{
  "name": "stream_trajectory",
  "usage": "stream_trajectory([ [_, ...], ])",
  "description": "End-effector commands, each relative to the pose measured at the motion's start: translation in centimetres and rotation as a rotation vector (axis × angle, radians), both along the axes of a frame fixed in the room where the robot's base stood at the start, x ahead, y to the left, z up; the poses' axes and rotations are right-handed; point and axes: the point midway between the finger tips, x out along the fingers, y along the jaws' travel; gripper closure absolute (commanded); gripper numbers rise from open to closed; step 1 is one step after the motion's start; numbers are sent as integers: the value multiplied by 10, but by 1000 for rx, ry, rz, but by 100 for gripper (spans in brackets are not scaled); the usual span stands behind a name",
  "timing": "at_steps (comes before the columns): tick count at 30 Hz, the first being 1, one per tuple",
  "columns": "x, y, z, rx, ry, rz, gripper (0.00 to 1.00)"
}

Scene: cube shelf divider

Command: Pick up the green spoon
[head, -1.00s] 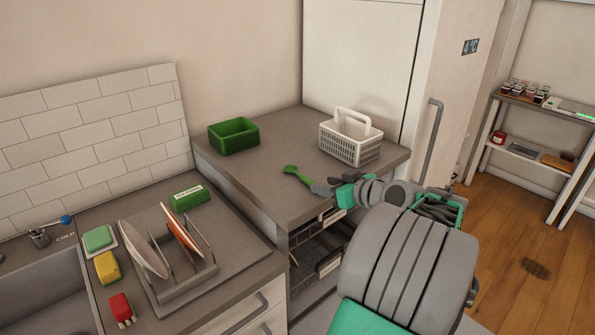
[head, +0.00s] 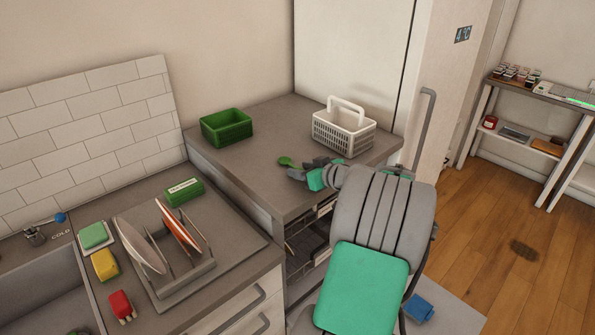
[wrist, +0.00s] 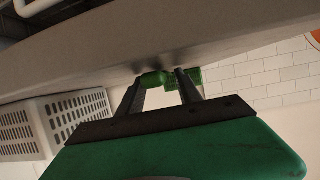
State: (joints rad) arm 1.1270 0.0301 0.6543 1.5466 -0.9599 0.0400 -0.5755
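The green spoon (head: 287,161) lies on the grey counter near the green and white baskets. Its round bowl shows in the head view, and its handle is hidden by my gripper. My gripper (head: 303,170) is low over the counter, just right of the spoon's bowl. In the wrist view, which is upside down, my gripper (wrist: 160,80) has its two dark fingers apart. The green spoon (wrist: 152,80) shows between or just beyond the fingertips. I cannot tell whether the fingers touch it.
A white basket (head: 343,132) with a handle stands close behind my gripper. A green basket (head: 226,127) stands at the counter's back left. A dish rack (head: 185,280) with plates is on the lower counter at left. The counter between the baskets is clear.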

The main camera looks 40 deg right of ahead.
Motion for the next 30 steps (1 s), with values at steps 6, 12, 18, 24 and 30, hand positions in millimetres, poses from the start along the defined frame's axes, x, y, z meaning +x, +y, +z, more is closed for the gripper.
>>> stream_trajectory([
  [6,0,1,0,0,0,2,78],
  [12,1,1,0,0,0,2,94],
  [18,1,1,0,0,0,2,100],
  [24,0,1,1,0,-1,2,100],
  [30,0,1,2,-1,-1,3,100],
])
